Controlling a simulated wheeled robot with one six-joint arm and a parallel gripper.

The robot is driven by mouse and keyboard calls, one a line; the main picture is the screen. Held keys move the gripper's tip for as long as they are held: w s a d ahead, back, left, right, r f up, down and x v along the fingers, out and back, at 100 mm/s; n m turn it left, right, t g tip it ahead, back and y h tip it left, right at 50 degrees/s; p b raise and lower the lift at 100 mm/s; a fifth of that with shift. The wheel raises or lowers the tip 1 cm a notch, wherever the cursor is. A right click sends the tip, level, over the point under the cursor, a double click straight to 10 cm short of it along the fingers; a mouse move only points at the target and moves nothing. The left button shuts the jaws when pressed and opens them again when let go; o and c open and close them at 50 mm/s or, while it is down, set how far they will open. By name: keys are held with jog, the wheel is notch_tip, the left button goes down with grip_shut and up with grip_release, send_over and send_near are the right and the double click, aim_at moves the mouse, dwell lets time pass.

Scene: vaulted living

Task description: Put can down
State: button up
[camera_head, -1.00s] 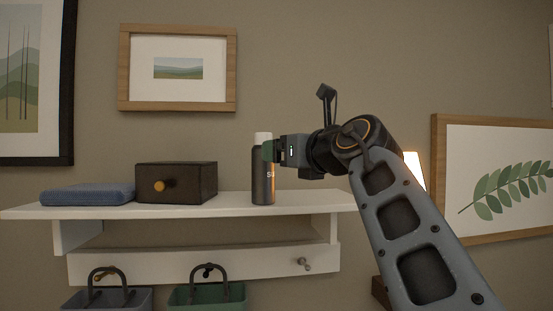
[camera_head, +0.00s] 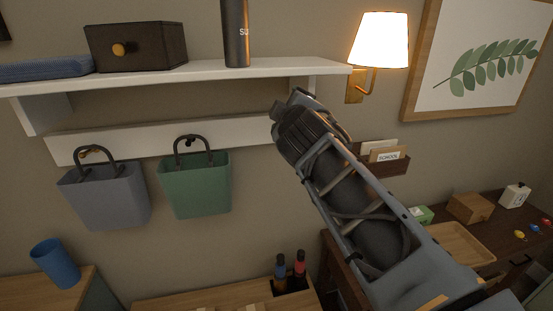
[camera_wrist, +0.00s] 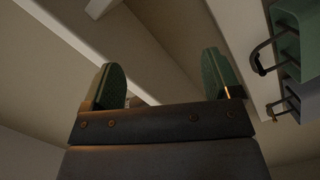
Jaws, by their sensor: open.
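A dark can-like cylinder (camera_head: 235,38) with white lettering stands upright on the white wall shelf (camera_head: 270,68); its top is cut off by the frame. In the head view my arm's end is below the shelf, lower right of the cylinder and apart from it; its fingers are hidden there. In the wrist view my gripper (camera_wrist: 162,84) is open, with two green-padded fingers wide apart. Nothing is held between them.
A dark drawer box (camera_head: 137,46) and a blue item (camera_head: 45,69) share the shelf. Grey (camera_head: 105,198) and green (camera_head: 195,187) baskets hang below. A lit lamp (camera_head: 379,40) is at right. A blue cup (camera_head: 55,264) stands lower left.

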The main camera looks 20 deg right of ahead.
jog(key=s+a+f+m+g+y, duration=0.2)
jog(key=s+a+f+m+g, duration=0.1)
jog(key=f, duration=0.6)
jog(key=s+a+f+m+g+y, duration=0.1)
jog(key=s+a+f+m+g, duration=0.1)
jog(key=f, duration=0.7)
jog(key=s+a+f+m+g+y, duration=0.2)
jog(key=s+f+g, duration=0.4)
jog(key=f, duration=0.3)
jog(key=shift+s+a+f+m+y, duration=0.35)
jog(key=shift+s+a+m, duration=0.5)
jog(key=shift+a, duration=0.2)
jog(key=shift+f+b, duration=0.4)
jog(key=shift+c, duration=0.5)
